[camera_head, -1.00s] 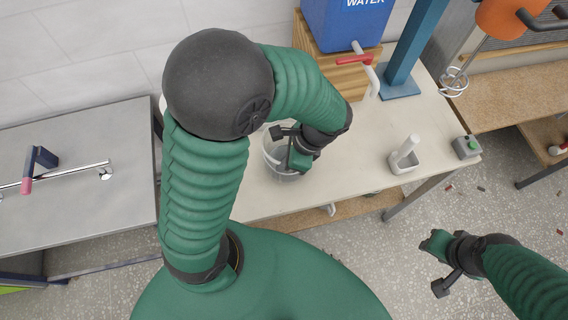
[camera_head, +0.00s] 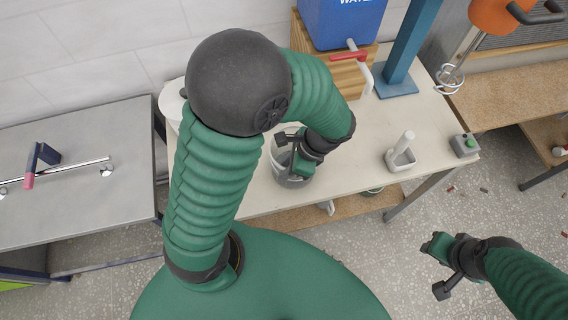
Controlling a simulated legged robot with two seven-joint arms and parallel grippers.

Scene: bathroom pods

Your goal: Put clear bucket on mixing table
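The clear bucket (camera_head: 282,175) is a see-through, round tub near the front edge of the cream table (camera_head: 345,185), left of its middle. My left gripper (camera_head: 293,153) reaches down at the bucket's rim, with part of it over the bucket's mouth. The gripper and wrist hide part of the bucket. Whether the fingers grip the rim is not clear. My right gripper (camera_head: 439,268) is open and empty, over the floor at the lower right. No thing in view is clearly marked as the mixing table.
A blue water container (camera_head: 340,22) on a wooden stand with a red-handled tap, a blue post (camera_head: 408,55) and a white holder (camera_head: 401,158) stand on the cream table. An orange mixer with a whisk (camera_head: 449,76) is at the upper right. A grey table (camera_head: 75,195) is left.

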